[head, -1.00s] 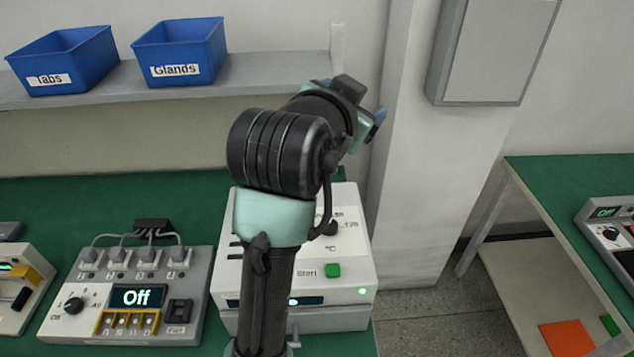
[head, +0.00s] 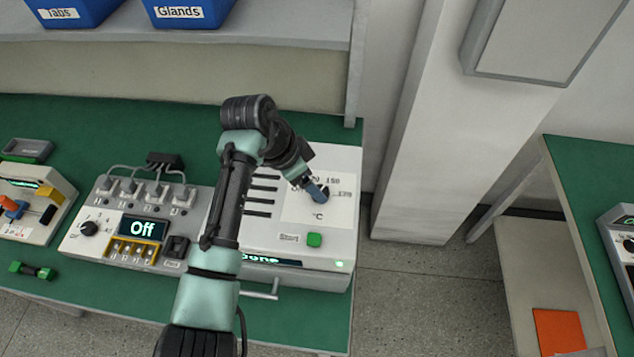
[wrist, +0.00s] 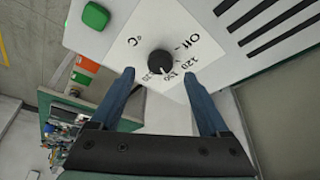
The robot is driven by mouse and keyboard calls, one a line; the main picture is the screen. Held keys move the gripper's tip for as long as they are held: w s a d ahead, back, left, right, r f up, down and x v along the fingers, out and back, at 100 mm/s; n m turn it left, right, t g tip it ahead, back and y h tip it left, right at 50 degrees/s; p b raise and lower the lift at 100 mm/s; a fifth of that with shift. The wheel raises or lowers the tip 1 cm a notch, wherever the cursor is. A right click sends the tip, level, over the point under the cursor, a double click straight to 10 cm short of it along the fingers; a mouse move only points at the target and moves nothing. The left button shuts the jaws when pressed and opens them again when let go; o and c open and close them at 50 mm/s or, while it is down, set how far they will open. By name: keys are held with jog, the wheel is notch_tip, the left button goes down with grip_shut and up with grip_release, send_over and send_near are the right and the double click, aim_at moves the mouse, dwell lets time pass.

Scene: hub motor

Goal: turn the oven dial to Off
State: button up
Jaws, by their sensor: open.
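The oven (head: 335,238) is a white box on the green bench, with vents and a dial panel on top. Its round black dial (wrist: 159,62) shows in the wrist view, with printed marks Off, 120, 150 and more around it. The dial's pale pointer mark looks turned toward the numbers, away from Off; the exact number is hard to tell. My gripper (wrist: 158,76) is open, its two blue fingers on either side of the dial. I cannot tell whether they reach down around it. In the head view my gripper (head: 318,193) is above the panel and partly hides the dial.
A green Start button (head: 314,240) sits on the oven near the dial. Its display (head: 270,260) is partly behind my arm. A grey charger (head: 105,235) reading Off stands left. A pillar (head: 430,130) rises to the right of the bench.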

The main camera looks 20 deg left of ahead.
jog(key=shift+x, duration=2)
grip_shut()
